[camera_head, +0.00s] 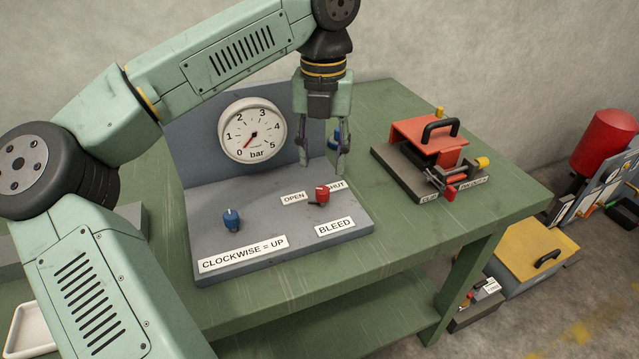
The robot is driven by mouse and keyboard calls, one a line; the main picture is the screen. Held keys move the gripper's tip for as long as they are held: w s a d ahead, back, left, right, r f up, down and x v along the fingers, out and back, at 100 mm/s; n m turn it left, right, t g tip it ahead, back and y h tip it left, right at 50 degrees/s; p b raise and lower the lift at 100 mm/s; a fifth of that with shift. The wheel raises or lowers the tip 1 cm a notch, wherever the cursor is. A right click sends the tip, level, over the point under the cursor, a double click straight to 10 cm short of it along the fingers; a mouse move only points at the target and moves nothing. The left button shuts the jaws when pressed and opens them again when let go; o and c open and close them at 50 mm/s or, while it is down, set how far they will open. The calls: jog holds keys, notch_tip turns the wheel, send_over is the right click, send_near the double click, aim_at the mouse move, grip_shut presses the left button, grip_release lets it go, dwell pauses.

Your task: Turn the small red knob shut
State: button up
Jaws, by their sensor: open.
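The small red knob (321,194) stands on the grey base plate of a gauge panel (270,215). It sits between an OPEN label (293,198) on its left and a partly covered SHUT label (338,185) on its right, with a BLEED label (335,227) in front. The pointing direction of the knob is too small to tell. My gripper (322,165) points down, open and empty, above and a little behind the knob, apart from it.
A blue knob (232,220) stands left, behind the CLOCKWISE = UP label (243,252). A gauge (252,131) is on the upright back plate; its needle points lower left. Something blue shows behind my gripper. A red-topped device (428,135) stands right on the green table (400,225).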

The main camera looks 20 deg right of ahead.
aim_at(322, 190)
notch_tip(322, 190, down, 9)
jog(key=shift+p, duration=0.85)
jog(key=shift+c, duration=0.3)
grip_shut()
